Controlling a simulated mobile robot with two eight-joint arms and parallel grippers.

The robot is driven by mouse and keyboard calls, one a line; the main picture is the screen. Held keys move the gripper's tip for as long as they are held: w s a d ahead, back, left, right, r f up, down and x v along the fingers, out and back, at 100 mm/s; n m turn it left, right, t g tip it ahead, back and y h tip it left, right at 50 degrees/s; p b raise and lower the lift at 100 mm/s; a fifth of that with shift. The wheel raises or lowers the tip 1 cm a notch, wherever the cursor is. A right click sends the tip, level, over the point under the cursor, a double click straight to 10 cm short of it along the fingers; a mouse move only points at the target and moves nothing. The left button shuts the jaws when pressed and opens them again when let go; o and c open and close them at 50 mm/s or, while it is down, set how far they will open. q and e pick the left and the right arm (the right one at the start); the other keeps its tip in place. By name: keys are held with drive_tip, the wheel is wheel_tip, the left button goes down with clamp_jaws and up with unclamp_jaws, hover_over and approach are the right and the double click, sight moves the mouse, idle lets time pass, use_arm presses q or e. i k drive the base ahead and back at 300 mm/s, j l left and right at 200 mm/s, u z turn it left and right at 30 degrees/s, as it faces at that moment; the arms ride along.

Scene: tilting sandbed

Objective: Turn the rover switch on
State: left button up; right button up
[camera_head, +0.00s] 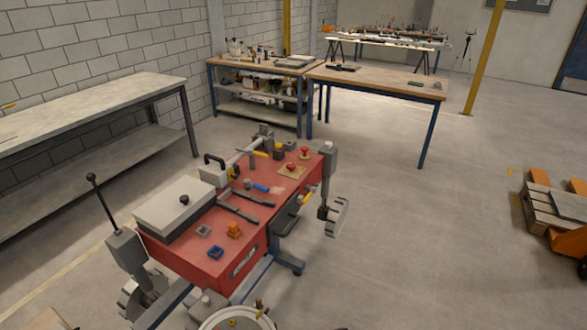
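A red box-shaped body (205,258) stands in the lower middle on a blue frame; it looks like the rover, but I cannot be sure. A grey wheel (338,217) hangs below a post at its right, and another wheel (138,297) shows at its lower left. Two red knobs stand on its far top: a nearer one (291,168) and a farther one (305,153). A black-knobbed lever (103,203) rises at its left. I cannot tell which part is the rover switch or whether it is on. Neither of my grippers is clearly visible.
A grey lidded box (172,208) and a blue-handled tool (260,188) lie on the red top. A long workbench (85,100) stands left, and wooden tables (375,80) stand behind. A pallet (555,210) sits at right. The floor (420,240) between is clear.

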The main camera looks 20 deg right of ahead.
sight(291, 166)
drive_tip(key=k+u, duration=0.35)
drive_tip(key=k+j+u, duration=0.1)
drive_tip(key=u, duration=0.2)
drive_tip(key=i+l+u, duration=0.1)
drive_tip(key=l+u, duration=0.2)
drive_tip(key=i+l+u, duration=0.1)
drive_tip(key=l+u, duration=0.25)
drive_tip(key=i+l, duration=0.1)
drive_tip(key=l, duration=0.3)
drive_tip(key=i+l, duration=0.15)
drive_tip(key=l, duration=0.25)
drive_tip(key=i+l, duration=0.1)
drive_tip(key=l, duration=0.3)
drive_tip(key=i+l, duration=0.1)
drive_tip(key=l, duration=0.3)
drive_tip(key=i+l, duration=0.1)
drive_tip(key=l, duration=0.3)
drive_tip(key=i+l, duration=0.15)
drive_tip(key=l, duration=0.25)
drive_tip(key=i+l, duration=0.1)
drive_tip(key=l, duration=0.3)
drive_tip(key=i+l, duration=0.1)
drive_tip(key=l, duration=0.3)
